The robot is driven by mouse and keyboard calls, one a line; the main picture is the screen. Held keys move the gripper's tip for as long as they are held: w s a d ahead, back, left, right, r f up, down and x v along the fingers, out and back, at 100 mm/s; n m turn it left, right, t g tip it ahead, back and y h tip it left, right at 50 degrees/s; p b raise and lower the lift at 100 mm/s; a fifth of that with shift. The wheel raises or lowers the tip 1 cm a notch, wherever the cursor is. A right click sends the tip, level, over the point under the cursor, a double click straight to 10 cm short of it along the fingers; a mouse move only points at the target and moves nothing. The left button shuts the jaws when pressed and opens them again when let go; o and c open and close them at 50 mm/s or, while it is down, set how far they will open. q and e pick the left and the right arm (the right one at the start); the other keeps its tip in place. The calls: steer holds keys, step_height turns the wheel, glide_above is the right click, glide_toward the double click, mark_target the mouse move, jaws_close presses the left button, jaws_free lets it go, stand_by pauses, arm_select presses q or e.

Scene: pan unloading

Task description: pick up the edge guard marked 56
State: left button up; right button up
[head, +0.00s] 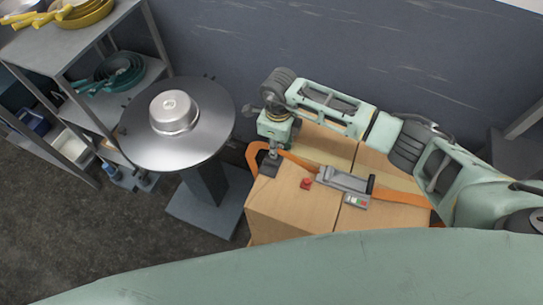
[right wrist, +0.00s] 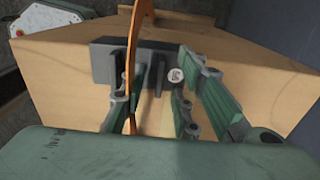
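A dark grey edge guard (right wrist: 103,66) sits against the carton's edge, with an orange strap (right wrist: 132,60) running over it. In the head view the guard (head: 269,168) shows as a dark piece at the left end of the cartons, partly hidden by my right gripper (head: 271,152). In the wrist view the right gripper (right wrist: 158,82) is open, its fingers either side of a thin upright rib on the guard. A round white label (right wrist: 175,75) shows near the right finger; its marking is too small to read surely. My left gripper is out of view.
Strapped cartons (head: 280,205) carry a grey tensioner (head: 345,181) and a small red piece (head: 306,184). Shelves (head: 45,50) with pans are at far left.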

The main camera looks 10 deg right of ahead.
steer(key=shift+c, duration=0.4)
jaws_close()
steer(key=shift+r, duration=0.1)
